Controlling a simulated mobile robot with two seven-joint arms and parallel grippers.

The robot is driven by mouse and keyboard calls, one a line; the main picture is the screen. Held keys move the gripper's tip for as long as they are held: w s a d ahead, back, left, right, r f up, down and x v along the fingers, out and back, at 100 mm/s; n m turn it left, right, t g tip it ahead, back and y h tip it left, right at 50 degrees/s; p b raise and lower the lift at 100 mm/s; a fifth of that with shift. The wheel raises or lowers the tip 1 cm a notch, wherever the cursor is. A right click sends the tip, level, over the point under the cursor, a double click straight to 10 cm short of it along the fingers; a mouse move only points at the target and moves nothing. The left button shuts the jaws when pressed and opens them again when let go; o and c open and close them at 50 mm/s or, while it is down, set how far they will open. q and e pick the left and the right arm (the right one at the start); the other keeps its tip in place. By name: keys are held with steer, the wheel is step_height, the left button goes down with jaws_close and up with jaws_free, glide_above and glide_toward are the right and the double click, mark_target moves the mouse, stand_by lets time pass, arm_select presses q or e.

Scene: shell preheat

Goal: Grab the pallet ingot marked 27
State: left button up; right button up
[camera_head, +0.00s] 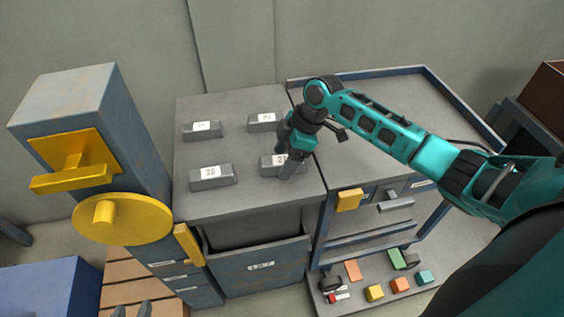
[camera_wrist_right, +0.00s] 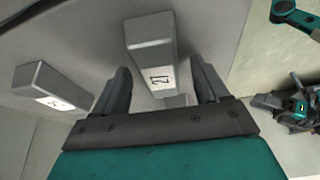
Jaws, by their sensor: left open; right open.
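The grey ingot at the front right of the pallet top (camera_head: 267,170) carries a white label partly covered by my right gripper (camera_head: 291,168). In the right wrist view this ingot (camera_wrist_right: 150,40) shows a label that seems to read 27. It lies between the two spread fingers of my right gripper (camera_wrist_right: 164,88), which is open; contact cannot be told. A second ingot (camera_head: 211,176) lies to its left, and it also shows in the wrist view (camera_wrist_right: 50,88). My left gripper (camera_head: 132,311) is open and empty at the bottom edge of the head view.
Two more labelled ingots (camera_head: 203,130) (camera_head: 264,122) lie at the back of the same grey top (camera_head: 240,150). A blue-grey column with a yellow handle and disc (camera_head: 120,218) stands left. A rimmed bench (camera_head: 385,95) stands right, with small coloured blocks (camera_head: 375,293) below.

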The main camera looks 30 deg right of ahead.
steer(key=shift+c, duration=0.4)
jaws_close()
stand_by(0.4)
